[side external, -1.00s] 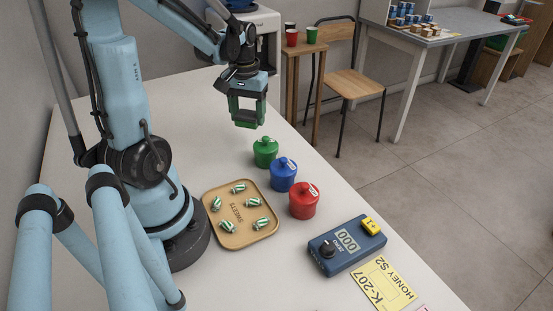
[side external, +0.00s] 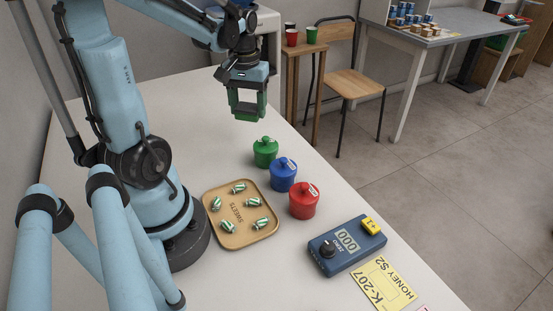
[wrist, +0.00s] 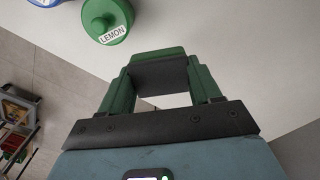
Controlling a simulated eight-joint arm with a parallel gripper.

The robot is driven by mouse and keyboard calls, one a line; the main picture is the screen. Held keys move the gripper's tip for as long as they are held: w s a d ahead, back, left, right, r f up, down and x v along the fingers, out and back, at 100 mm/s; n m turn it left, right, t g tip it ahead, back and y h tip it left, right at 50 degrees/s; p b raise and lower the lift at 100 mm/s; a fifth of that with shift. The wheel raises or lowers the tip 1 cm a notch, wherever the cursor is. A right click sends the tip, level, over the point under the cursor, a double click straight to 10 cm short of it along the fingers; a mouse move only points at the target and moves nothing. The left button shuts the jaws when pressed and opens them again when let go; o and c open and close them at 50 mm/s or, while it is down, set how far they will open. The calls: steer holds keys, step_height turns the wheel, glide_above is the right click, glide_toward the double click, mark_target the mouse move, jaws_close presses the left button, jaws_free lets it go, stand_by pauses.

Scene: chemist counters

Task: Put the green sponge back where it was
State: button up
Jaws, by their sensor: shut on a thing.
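My gripper (side external: 247,107) is shut on the green sponge (side external: 249,117) and holds it in the air above the far part of the white counter. In the wrist view, the sponge (wrist: 158,53) lies across between the green fingers, with a dark face towards the camera. The sponge is apart from the jars and the counter. The place where the sponge was before cannot be told from these frames.
Green (side external: 265,152), blue (side external: 283,174) and red (side external: 304,201) lidded jars stand in a row on the counter (side external: 190,110). A "SWEETS" tray (side external: 211,232) holds several striped sweets. A blue meter (side external: 347,245) stands nearer.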

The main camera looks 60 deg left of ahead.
steer(key=s+d+r+n, duration=0.1)
steer(key=s+d+n, duration=0.35)
steer(key=d, duration=0.35)
steer(key=s+d+r+n, duration=0.1)
steer(key=s+d+n, duration=0.35)
steer(key=d, duration=0.25)
glide_above(214, 170)
step_height(214, 170, down, 6)
steer(key=shift+a+f, duration=0.1)
steer(key=shift+f, duration=2.15)
steer(key=shift+f, duration=0.1)
steer(key=o, duration=1)
